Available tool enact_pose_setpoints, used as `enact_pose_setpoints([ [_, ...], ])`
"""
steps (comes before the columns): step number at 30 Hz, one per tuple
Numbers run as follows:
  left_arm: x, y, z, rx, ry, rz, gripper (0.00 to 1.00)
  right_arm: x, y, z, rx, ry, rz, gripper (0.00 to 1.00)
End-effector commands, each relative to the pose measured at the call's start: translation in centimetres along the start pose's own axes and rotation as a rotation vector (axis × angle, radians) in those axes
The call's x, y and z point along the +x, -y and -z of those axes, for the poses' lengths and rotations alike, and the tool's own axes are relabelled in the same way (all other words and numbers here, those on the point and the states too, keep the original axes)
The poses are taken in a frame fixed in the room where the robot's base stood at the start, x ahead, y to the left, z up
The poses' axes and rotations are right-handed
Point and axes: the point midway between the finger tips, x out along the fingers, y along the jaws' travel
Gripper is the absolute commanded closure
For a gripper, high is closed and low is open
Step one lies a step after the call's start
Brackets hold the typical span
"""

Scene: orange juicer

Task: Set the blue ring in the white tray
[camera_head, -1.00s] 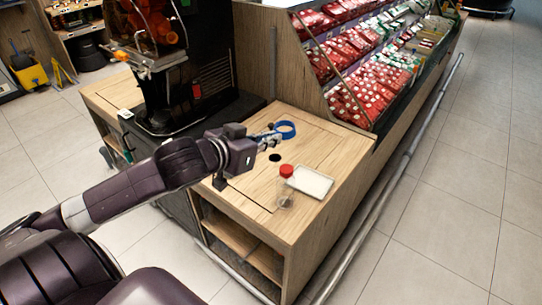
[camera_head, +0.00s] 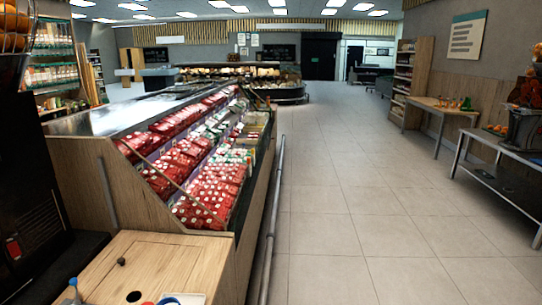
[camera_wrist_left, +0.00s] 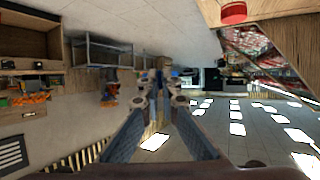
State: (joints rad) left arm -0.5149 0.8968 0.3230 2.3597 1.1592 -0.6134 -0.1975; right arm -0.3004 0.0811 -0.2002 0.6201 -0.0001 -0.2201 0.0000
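The white tray (camera_head: 196,299) shows only its far edge at the bottom of the head view. Part of the blue ring (camera_head: 170,300) shows at the tray; the frame cuts off the rest, so I cannot tell if it lies fully inside. My left gripper is in the wrist view (camera_wrist_left: 160,84), with a narrow gap between its fingers and no ring seen in them. A blue-grey tip at the lower left of the head view may be part of it. My right gripper is in neither view.
A red cap (camera_head: 148,303) is beside the tray, also in the wrist view (camera_wrist_left: 233,12). The chilled display (camera_head: 200,165) stands behind. Open tiled floor (camera_head: 350,220) lies to the right.

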Motion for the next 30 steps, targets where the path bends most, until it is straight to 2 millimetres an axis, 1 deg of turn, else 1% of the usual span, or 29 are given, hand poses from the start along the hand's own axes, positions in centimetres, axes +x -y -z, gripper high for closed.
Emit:
enact_pose_setpoints([
  [3,-0.1,-2.2,-0.7,0.041,0.002,-0.104,1.0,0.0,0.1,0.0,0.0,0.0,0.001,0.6],
  [6,-0.4,-4.1,-0.8,0.081,0.002,-0.195,1.0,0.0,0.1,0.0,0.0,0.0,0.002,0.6],
  [9,-0.9,-5.9,-0.7,0.122,0.006,-0.28,1.0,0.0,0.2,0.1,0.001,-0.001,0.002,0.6],
  [12,-1.4,-7.0,-0.3,0.145,0.009,-0.334,1.0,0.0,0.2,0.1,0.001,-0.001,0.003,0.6],
  [17,-1.7,-7.4,0.3,0.152,0.003,-0.358,1.0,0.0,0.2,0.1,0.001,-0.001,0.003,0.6],
  [23,-2.1,-6.9,1.0,0.15,-0.009,-0.359,1.0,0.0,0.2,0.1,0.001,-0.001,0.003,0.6],
  [30,-2.1,-6.8,0.9,0.144,-0.01,-0.354,1.0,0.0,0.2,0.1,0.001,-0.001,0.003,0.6],
])
